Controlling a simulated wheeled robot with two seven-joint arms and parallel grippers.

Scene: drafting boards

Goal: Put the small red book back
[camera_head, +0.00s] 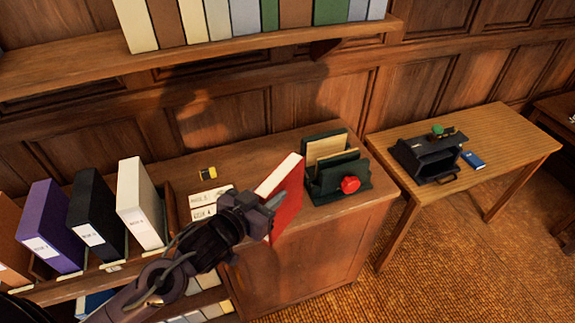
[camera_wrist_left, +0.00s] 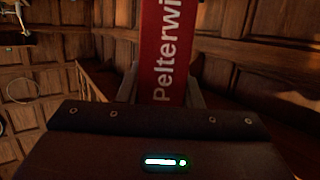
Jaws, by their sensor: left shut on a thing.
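The small red book (camera_head: 289,200) has a red cover and white pages, and stands tilted in the grip of my left gripper (camera_head: 262,212). In the left wrist view the red book (camera_wrist_left: 162,50) shows its spine with white lettering that starts "Pelterwi", between the two fingers. My left gripper is shut on it. In the head view the book is in front of the cabinet top, just left of a dark green sorter (camera_head: 338,180); I cannot tell whether it touches anything. My right gripper is not in view.
Large binders, purple (camera_head: 48,225), black (camera_head: 93,215) and white (camera_head: 141,203), stand at the left. A wall shelf (camera_head: 200,55) holds a row of books above. White label cards (camera_head: 203,197) lie on the cabinet. A side table (camera_head: 500,150) at right carries a black box (camera_head: 428,157) and a blue book (camera_head: 473,160).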

